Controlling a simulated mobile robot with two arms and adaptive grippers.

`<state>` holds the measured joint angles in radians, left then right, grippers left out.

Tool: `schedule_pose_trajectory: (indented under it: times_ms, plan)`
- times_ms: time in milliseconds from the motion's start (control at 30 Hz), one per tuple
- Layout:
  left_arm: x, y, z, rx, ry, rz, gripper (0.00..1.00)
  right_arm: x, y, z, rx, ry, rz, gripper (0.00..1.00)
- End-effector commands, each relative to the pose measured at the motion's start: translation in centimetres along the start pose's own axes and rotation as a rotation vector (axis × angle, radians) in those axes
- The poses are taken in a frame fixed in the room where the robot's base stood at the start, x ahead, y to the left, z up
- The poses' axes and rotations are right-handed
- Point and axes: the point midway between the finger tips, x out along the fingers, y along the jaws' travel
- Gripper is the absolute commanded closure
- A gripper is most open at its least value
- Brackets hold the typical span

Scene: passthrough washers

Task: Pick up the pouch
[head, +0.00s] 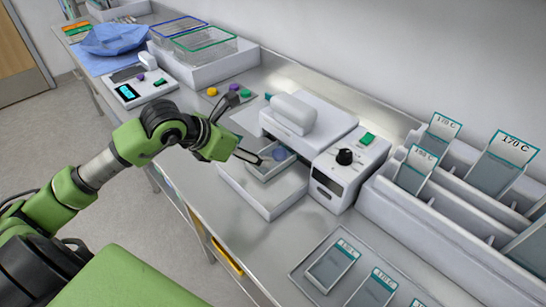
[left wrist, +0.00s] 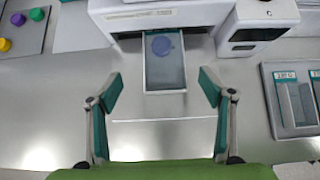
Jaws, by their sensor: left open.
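A clear grey pouch (head: 266,168) with a blue disc (head: 279,154) in it lies at the front of the white sealing machine (head: 310,125). In the left wrist view the pouch (left wrist: 165,72) sticks out of the machine's slot toward me, and its far end is hidden under the housing. My left gripper (head: 248,128) is open and empty in front of the machine. In the left wrist view its fingers (left wrist: 159,80) stand apart, one to each side of the pouch's near end, not touching it. My right gripper is not in view.
A white rack (head: 450,230) of labelled pouches stands to the right, with several flat pouches (head: 333,264) on a tray before it. Coloured knobs (head: 233,88), a scale (head: 139,90) and wire baskets (head: 205,43) are to the left. The steel counter before the machine is mostly clear.

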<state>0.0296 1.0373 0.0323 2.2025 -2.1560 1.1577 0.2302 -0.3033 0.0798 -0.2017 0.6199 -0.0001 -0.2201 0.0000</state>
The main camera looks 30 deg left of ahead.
Motion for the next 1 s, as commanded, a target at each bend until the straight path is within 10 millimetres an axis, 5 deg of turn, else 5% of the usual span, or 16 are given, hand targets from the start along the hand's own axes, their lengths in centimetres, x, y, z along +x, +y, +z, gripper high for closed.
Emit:
schedule_pose_trajectory:
  times_ms: [700, 1000]
  plan:
    - [8.3, -0.8, 0.9, 0.0, 0.0, -0.004, 0.26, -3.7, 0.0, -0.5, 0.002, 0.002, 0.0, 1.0]
    - [9.0, -0.7, 0.7, 0.003, 0.0, -0.001, 0.26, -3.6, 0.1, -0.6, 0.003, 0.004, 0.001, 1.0]
